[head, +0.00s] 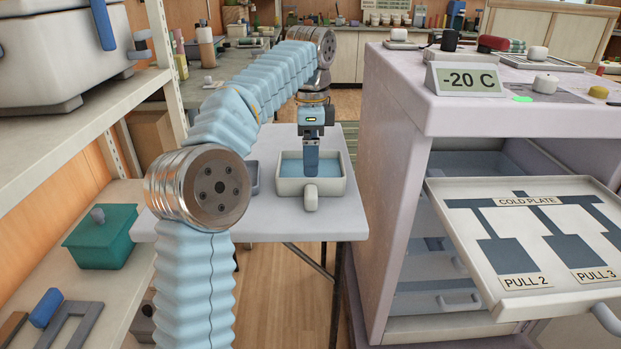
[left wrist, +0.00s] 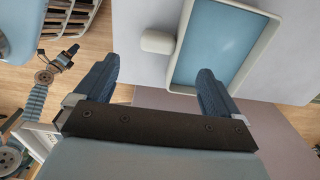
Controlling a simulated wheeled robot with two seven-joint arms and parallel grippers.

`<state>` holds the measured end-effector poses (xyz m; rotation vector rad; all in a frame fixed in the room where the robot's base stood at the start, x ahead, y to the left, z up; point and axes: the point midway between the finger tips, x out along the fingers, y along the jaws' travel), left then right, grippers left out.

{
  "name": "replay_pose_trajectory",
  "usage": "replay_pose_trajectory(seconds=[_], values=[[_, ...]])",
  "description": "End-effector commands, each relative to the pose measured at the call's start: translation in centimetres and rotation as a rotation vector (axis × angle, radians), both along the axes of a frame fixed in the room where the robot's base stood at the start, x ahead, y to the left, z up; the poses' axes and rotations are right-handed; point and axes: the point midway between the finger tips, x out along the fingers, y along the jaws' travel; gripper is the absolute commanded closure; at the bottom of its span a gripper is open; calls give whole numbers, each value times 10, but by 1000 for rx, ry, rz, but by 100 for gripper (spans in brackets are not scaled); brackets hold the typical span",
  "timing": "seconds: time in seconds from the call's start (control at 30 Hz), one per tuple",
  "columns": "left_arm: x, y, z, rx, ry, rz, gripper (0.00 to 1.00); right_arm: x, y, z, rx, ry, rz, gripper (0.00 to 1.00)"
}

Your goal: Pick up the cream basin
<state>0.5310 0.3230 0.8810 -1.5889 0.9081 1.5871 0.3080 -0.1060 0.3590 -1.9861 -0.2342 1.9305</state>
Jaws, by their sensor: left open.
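The cream basin (head: 290,188) stands upright on a pale table, with a flat blue interior. Its stubby cream handle (head: 310,200) sticks out toward me. My left gripper (head: 311,172) points down over the basin, and its fingers overlap the blue interior in the head view. In the left wrist view its two dark blue fingers (left wrist: 158,68) are wide apart with nothing held between them. There the basin's rim (left wrist: 181,48) lies past the right finger, and the handle (left wrist: 157,41) shows beyond the gap between the fingers. My right gripper (left wrist: 70,52) appears small at the left, its jaws too small to judge.
The pale table (head: 345,218) has a grey container (head: 254,178) left of the basin, partly behind my arm. A lavender cabinet (head: 400,150) with an open cold-plate drawer (head: 470,255) stands close on the right. Shelves (head: 95,135) with a teal box (head: 103,238) stand left.

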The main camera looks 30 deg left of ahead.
Motion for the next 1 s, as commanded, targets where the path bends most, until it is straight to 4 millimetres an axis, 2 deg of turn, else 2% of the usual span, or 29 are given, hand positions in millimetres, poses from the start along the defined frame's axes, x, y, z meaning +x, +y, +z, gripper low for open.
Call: replay_pose_trajectory(seconds=[0.03, 0.2, 0.37, 0.63, 0.77, 0.97, 1.0], values=[[-1, 1, -11, 1, 5, 0, 3, 0, 0, 0, 0, 0, 0, 57], [-1, 0, -39, 0, 4, 0, 3, 0, 0, -1, 0, 0, 0, 57], [0, 0, -50, -1, 2, 1, 3, 0, 0, -1, 0, 0, 0, 57], [-1, 0, -90, 0, 4, 0, 3, 0, 0, 0, 0, 0, 0, 57], [0, 0, -99, -1, 2, 0, 3, 0, 0, 0, 0, -1, 0, 57], [0, 0, -100, -1, 1, 0, 3, 0, 0, 0, 0, 0, 0, 57], [0, 0, -100, -1, 1, 0, 9, 0, 0, 0, 0, 0, 0, 57]])
